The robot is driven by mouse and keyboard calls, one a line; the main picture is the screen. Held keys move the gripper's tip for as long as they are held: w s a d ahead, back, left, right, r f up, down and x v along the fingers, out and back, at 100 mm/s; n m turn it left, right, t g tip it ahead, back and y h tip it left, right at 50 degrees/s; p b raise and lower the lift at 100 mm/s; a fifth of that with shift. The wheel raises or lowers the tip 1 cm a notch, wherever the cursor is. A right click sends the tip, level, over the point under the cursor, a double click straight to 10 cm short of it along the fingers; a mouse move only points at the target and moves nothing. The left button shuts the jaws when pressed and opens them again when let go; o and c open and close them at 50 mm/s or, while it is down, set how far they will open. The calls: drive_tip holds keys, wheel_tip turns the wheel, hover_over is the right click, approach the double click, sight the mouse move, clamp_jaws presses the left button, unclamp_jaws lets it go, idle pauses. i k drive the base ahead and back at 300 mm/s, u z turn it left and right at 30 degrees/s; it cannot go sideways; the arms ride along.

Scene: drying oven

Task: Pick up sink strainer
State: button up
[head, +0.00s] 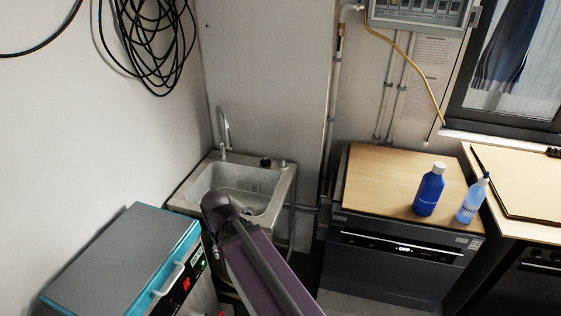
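A steel sink (208,168) with a tall tap (226,132) stands in the corner. A small dark round object (265,162) sits on its back rim, right of the tap; it is too small for me to tell if it is the sink strainer. A slotted patch (256,187) shows on the basin's inner wall. My dark purple arm rises from the bottom and covers the front of the sink and part of the basin. I cannot make out any gripper fingers, and I see nothing held.
A teal and grey oven (120,262) with a handle stands at lower left. Right of the sink is a dark dishwasher (385,262) with a wooden top, bearing a dark blue bottle (429,194) and a light blue spray bottle (472,203). A narrow floor gap lies between sink and dishwasher.

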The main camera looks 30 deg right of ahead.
sight(283, 165)
drive_tip(key=z, duration=0.45)
drive_tip(key=i, duration=0.85)
drive_tip(key=z, duration=0.55)
